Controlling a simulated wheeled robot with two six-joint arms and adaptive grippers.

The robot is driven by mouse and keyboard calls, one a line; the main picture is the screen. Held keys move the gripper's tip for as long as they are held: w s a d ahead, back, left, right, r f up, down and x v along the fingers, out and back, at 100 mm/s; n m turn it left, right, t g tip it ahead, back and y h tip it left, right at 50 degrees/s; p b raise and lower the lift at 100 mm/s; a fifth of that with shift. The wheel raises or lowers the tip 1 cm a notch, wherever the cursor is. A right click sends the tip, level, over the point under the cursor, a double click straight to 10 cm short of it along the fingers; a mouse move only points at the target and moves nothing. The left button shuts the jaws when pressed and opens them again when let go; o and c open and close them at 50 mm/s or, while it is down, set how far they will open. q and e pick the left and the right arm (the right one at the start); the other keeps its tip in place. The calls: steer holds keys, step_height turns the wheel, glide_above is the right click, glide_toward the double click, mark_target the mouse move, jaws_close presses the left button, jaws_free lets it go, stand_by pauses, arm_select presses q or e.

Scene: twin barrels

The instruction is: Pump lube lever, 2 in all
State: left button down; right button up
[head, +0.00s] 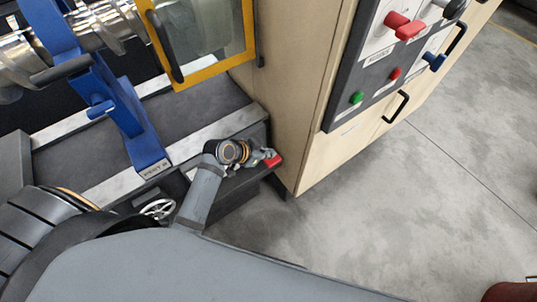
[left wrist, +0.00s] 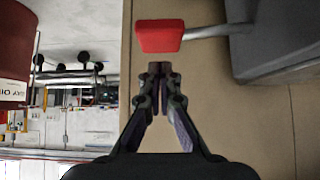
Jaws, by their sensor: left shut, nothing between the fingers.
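The lube lever has a red block handle (head: 274,161) at the front corner of the machine bed, beside the wooden cabinet. In the left wrist view the red handle (left wrist: 160,36) sits on a grey metal rod that runs right to a dark grey housing (left wrist: 270,40). My left gripper (head: 263,158) is shut and empty, right at the lever in the head view. In the left wrist view its closed fingertips (left wrist: 159,68) lie just below the red handle in the picture. I cannot tell whether they touch it. My right gripper is not in view.
The wooden cabinet (head: 300,110) stands close to the lever, with a control panel (head: 385,75) of knobs and buttons. A blue rest (head: 130,115) and a yellow-framed guard (head: 205,75) are on the machine. A dark red drum (left wrist: 15,50) shows left. Grey floor is open right.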

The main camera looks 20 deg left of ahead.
mark_target(270, 166)
arm_select(q)
steer(key=shift+f, duration=0.9)
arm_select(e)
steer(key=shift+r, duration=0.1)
arm_select(q)
steer(key=shift+m+t+y, duration=0.5)
steer(key=shift+t+y, duration=0.1)
steer(key=shift+y, duration=0.2)
steer(key=f, duration=0.3)
steer(key=s+d+f, duration=0.1)
steer(key=shift+d+f, duration=0.1)
steer(key=shift+f, duration=0.5)
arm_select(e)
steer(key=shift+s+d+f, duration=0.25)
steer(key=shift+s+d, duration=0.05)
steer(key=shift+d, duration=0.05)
